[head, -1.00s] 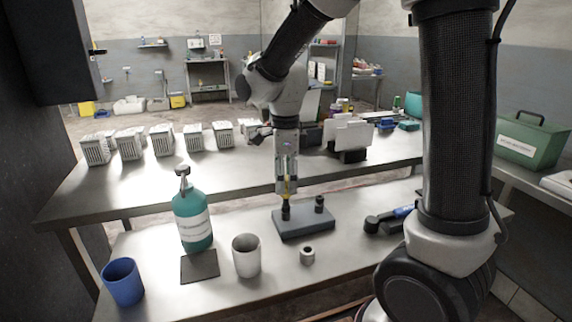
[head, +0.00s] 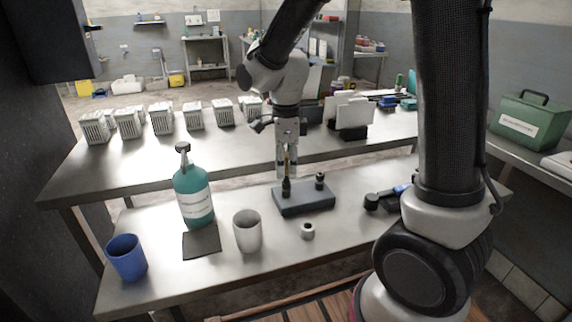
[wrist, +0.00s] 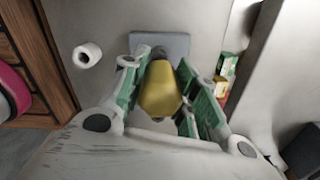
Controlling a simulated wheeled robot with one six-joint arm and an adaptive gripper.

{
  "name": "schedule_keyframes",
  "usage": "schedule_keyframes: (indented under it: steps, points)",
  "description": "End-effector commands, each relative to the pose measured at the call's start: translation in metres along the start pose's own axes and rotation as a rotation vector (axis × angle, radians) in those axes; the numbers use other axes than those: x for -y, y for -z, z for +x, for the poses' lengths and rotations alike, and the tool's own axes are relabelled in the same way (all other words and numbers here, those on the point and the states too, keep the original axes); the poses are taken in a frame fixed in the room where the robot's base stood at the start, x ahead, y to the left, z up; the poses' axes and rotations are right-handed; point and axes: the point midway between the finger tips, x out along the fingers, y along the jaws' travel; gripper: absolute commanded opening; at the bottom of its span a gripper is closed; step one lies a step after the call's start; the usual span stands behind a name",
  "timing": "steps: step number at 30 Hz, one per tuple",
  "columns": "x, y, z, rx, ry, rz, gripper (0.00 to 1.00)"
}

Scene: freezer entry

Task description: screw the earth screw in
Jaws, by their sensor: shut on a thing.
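My gripper (head: 287,170) points straight down over the grey block (head: 308,203) on the near bench. It is shut on a yellow-handled tool (wrist: 160,90), which looks like a screwdriver and stands upright between the green finger pads in the wrist view. The tool's lower end meets or stands just over the left black post (head: 286,188) of the block; I cannot tell whether they touch. A second black post (head: 320,181) stands free on the right of the block. The earth screw itself cannot be made out.
A white ring-shaped piece (head: 308,231), a white cup (head: 247,232), a blue cup (head: 126,257) and a teal bottle (head: 193,195) stand left and in front. A dark handheld tool (head: 386,199) lies right of the block. White baskets (head: 161,119) line the far bench.

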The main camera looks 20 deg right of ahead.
Motion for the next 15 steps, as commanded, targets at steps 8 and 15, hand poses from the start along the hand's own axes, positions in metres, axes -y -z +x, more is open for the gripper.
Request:
schedule_keyframes:
  steps: [8, 15]
  points:
    - [0.000, 0.000, -0.012, 0.001, 0.001, 0.000, 0.00]
    - [0.001, 0.000, -0.025, 0.001, 0.002, 0.000, 0.00]
